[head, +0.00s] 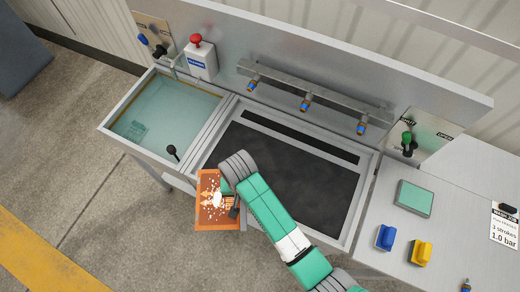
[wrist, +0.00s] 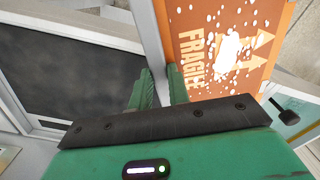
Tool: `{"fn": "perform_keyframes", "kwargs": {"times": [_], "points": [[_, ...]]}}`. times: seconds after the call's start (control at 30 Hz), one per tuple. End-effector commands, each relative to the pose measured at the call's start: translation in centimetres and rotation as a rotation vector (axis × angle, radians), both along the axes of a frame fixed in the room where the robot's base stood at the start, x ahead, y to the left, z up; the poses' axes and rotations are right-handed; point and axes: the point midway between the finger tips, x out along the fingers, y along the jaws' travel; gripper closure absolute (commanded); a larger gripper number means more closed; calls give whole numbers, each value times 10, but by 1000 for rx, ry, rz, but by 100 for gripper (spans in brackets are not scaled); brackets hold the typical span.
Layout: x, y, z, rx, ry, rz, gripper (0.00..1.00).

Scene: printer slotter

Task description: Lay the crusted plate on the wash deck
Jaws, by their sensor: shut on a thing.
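The crusted plate (head: 209,214) is orange, with white crust and printed marks on its face. It is off the front left edge of the wash deck, with floor behind it in the picture. In the wrist view the plate (wrist: 232,45) shows at the right with the word FRAGILE. My gripper (head: 233,207) is shut on its edge; the green fingers (wrist: 162,90) meet at that edge. The wash deck (head: 310,180) is a dark, empty panel in a pale metal frame, and it also shows at the left of the wrist view (wrist: 70,70).
A water-filled basin (head: 190,100) adjoins the deck on the left, with a black-knobbed lever (head: 172,152) at its front. A nozzle rail (head: 320,101) runs behind the deck. A green pad (head: 414,198), blue block (head: 385,237) and yellow block (head: 421,252) sit on the right counter.

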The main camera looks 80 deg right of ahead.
Motion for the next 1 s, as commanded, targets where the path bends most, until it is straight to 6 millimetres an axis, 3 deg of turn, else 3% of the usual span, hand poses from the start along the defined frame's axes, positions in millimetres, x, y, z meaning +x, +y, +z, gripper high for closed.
{"fn": "perform_keyframes", "kwargs": {"times": [0.03, 0.1, 0.37, 0.8, 1.0], "points": [[-10, -7, -14, -2, 3, -40, 100], [-20, -14, -21, -4, 6, -82, 100], [-28, -26, -24, -7, 8, -116, 100], [-25, -152, -37, -7, 8, -113, 100], [-24, -170, -38, -6, 8, -110, 100]]}}
